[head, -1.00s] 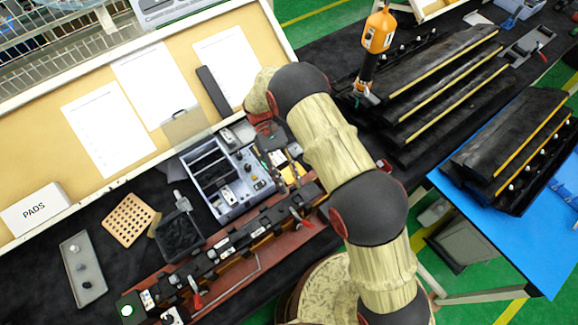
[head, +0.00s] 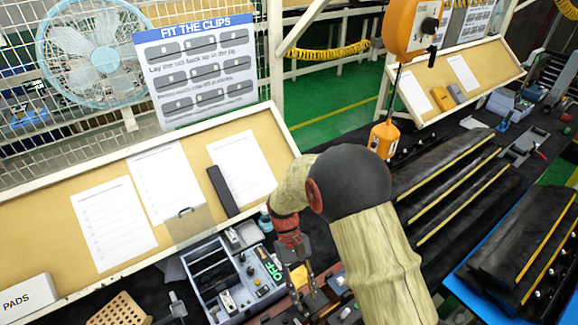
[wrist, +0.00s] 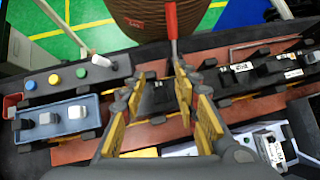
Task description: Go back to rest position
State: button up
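My gripper (head: 303,282) hangs at the end of my bent arm, over the work table just right of the blue-grey parts tray (head: 238,308). In the wrist view my gripper (wrist: 158,88) has its two yellow-padded fingers spread apart, with nothing held between them. Below and between the fingers lie the red-brown fixture base (wrist: 245,108) and a dark block (wrist: 157,100) mounted along it. A red-handled lever (wrist: 171,28) stands just beyond the fingertips. I cannot tell how far above the fixture the fingers are.
An orange hanging tool (head: 384,138) is close behind my arm. Dark trim pieces (head: 450,190) lie to the right. A sloped board with papers (head: 180,235) borders the table behind. The wrist view shows a panel of coloured buttons (wrist: 60,80) and a blue tray (wrist: 75,115) at left.

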jog(key=s+d+r+m+t+y+b, duration=0.1)
jog(key=s+d+r+m+t+b, duration=0.1)
jog(key=s+d+r+t+b, duration=0.2)
jog(key=s+d+r+m+t+y+b, duration=0.1)
jog(key=s+d+r+m+t+b, duration=0.1)
jog(key=s+d+r+t+b, duration=0.3)
jog(key=shift+d+r+m+t+y+b, duration=0.4)
jog(key=shift+d+r+t+b, duration=1.7)
jog(key=shift+d+b, duration=1.1)
jog(key=shift+s+a+f, duration=0.15)
jog(key=shift+a, duration=0.15)
